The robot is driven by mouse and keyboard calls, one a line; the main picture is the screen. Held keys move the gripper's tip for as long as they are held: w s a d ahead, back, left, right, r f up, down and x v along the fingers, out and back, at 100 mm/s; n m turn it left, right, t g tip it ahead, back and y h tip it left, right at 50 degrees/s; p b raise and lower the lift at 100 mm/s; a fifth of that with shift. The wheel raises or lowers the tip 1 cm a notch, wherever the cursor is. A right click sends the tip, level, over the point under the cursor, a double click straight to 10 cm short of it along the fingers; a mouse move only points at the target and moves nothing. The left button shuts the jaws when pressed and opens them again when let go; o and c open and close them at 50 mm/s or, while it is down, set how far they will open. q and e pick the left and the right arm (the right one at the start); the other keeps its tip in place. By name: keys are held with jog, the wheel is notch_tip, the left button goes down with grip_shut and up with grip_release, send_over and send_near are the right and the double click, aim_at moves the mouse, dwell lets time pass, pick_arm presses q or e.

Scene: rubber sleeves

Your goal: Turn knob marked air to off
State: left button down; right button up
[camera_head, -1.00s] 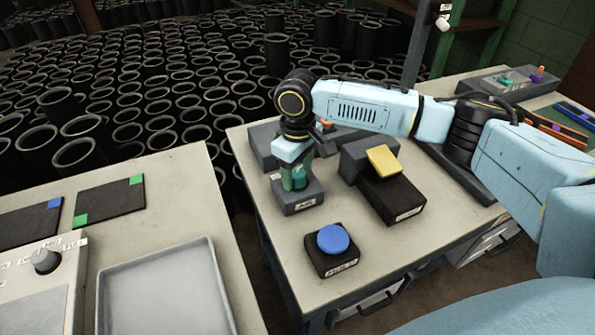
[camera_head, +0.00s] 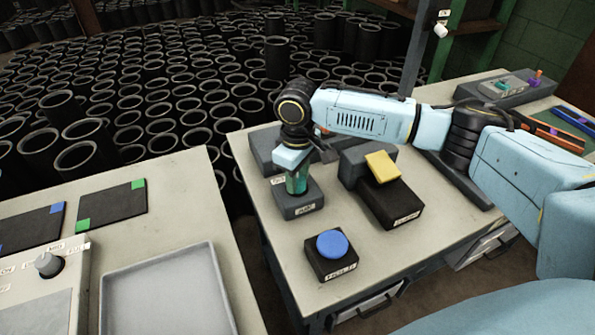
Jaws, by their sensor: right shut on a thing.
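The grey box marked AIR (camera_head: 298,203) stands on the right-hand table, its label facing me. A teal-green knob (camera_head: 296,184) sits on top of it. My right gripper (camera_head: 295,180) points down over the box, and its fingers are shut on the knob. The fingers hide much of the knob, so I cannot read its exact setting. My left gripper is not in view.
A black box with a blue button (camera_head: 333,243) stands in front of the AIR box. A black box with a yellow paddle (camera_head: 382,166) stands to the right. The left table holds a grey tray (camera_head: 170,252) and a panel with a knob (camera_head: 48,264). Many black sleeves fill the floor behind.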

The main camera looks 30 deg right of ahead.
jog(key=n+p, duration=0.1)
jog(key=p, duration=0.1)
jog(key=n+p, duration=0.1)
jog(key=p, duration=0.1)
jog(key=shift+r, duration=0.35)
jog(key=n+p, duration=0.3)
jog(key=p, duration=0.1)
jog(key=shift+f+n, duration=0.1)
jog(key=shift+n, duration=0.3)
jog(key=shift+f+n+p, duration=0.1)
jog(key=shift+n+p, duration=0.85)
jog(key=shift+n, duration=0.25)
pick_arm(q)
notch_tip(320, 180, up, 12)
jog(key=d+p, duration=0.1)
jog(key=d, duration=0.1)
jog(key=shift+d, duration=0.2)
pick_arm(e)
jog(key=shift+f+n, duration=0.1)
jog(key=shift+n, duration=1.2)
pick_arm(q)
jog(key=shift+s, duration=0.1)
pick_arm(e)
jog(key=shift+n, duration=0.3)
jog(key=o, duration=1)
